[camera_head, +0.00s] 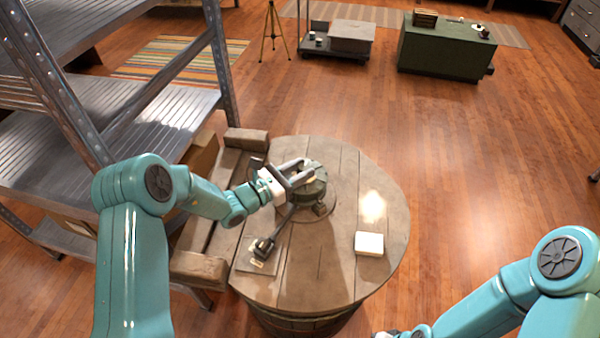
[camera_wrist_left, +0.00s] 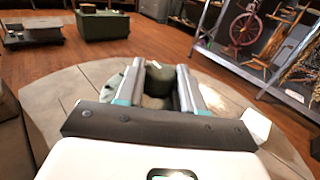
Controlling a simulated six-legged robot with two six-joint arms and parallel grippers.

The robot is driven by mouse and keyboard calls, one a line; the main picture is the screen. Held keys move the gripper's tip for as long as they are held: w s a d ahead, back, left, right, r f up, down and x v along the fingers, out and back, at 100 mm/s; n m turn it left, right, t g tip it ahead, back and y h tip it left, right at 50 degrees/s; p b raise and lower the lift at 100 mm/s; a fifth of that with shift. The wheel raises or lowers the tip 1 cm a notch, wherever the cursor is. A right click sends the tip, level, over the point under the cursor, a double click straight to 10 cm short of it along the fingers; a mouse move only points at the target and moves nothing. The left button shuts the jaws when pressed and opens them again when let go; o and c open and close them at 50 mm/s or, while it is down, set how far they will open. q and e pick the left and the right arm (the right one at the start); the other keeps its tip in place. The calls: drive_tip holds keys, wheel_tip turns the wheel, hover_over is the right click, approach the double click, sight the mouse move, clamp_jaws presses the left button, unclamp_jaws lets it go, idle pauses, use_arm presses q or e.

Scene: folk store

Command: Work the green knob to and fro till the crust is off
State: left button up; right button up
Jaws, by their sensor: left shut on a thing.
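The green knob (camera_head: 311,187) stands on a round wooden barrel top (camera_head: 340,270). My left gripper (camera_head: 300,179) reaches it from the left, with its fingers on either side of the knob. In the left wrist view the dark green knob (camera_wrist_left: 161,80) sits between the two fingers of the left gripper (camera_wrist_left: 160,84), and the jaws are shut on it. I cannot make out the crust. Part of my right arm shows at the lower right of the head view; its fingers cannot be made out.
A white block (camera_head: 369,243) lies on the barrel top at the right. A small dark tool-like thing (camera_head: 264,248) lies near its left edge. A metal shelf (camera_head: 160,120) and a wooden bench (camera_head: 199,269) stand close on the left. Open floor lies to the right.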

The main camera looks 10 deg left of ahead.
use_arm(q)
drive_tip(key=m+g+h+b, duration=0.1)
drive_tip(key=m+g+b, duration=0.1)
drive_tip(key=m+g+h+b, duration=0.2)
drive_tip(key=g, duration=0.1)
drive_tip(key=m+g+h+b, duration=0.2)
drive_tip(key=shift+w+a+f+g, duration=0.3)
drive_tip(key=shift+w+f, duration=0.05)
drive_tip(key=shift+w, duration=0.05)
drive_tip(key=shift+w+r+m+g+h+b, duration=0.15)
drive_tip(key=shift+m+g+h+b, duration=0.2)
drive_tip(key=shift+m+g+b, duration=0.65)
drive_tip(key=shift+w+r+m+g+h+b, duration=0.1)
drive_tip(key=shift+m+g+h+b, duration=0.4)
drive_tip(key=shift+g, duration=0.8)
drive_tip(key=shift+r+g+b, duration=0.1)
drive_tip(key=shift+g+b, duration=0.2)
drive_tip(key=shift+b, duration=0.05)
drive_tip(key=o, duration=1)
drive_tip(key=shift+o, duration=0.2)
